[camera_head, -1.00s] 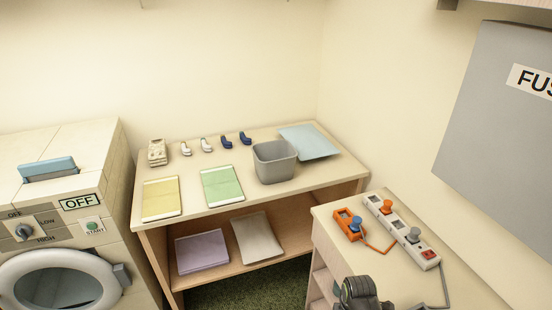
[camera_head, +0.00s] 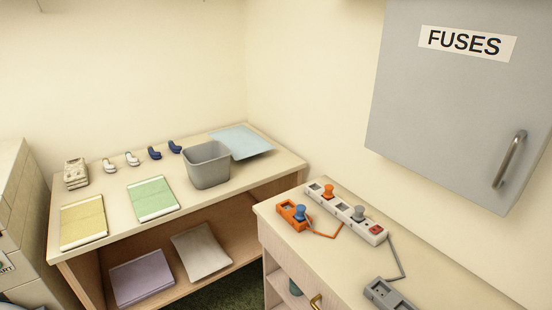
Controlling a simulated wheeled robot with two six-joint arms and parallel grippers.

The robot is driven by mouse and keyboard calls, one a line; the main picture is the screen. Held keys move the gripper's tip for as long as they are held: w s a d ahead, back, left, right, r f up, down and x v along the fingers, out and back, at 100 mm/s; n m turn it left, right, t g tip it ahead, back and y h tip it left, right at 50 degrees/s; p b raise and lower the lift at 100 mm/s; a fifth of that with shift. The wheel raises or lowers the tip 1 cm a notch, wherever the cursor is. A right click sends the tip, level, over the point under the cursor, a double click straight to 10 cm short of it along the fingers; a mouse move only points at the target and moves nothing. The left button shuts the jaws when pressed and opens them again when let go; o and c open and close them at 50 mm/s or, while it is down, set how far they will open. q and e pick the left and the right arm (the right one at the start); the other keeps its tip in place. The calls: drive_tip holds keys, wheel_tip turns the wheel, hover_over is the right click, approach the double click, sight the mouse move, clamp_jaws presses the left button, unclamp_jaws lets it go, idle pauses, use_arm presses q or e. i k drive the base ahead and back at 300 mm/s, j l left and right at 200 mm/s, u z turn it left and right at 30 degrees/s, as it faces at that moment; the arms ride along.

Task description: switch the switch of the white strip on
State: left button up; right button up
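The white power strip (camera_head: 345,214) lies on the cabinet top (camera_head: 440,270) at the right, close to the wall. Its red switch (camera_head: 376,230) is at the end nearest me; I cannot tell which way it is set. An orange plug (camera_head: 328,191) and a grey plug (camera_head: 358,213) stand in its sockets. A grey cord (camera_head: 397,261) runs from the switch end toward a grey socket block (camera_head: 386,295) at the bottom edge. Neither of my grippers is in view.
An orange socket block (camera_head: 291,214) with a blue plug stands left of the strip. A grey fuse box (camera_head: 455,100) hangs on the wall above. A table (camera_head: 105,194) at the left holds a grey bin (camera_head: 207,166), folders and small items.

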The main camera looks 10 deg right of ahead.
sight(376, 229)
drive_tip(key=z, duration=1.2)
drive_tip(key=k+j+u, duration=0.15)
drive_tip(key=j, duration=0.15)
drive_tip(key=k+j+u, duration=0.15)
drive_tip(key=j, duration=0.15)
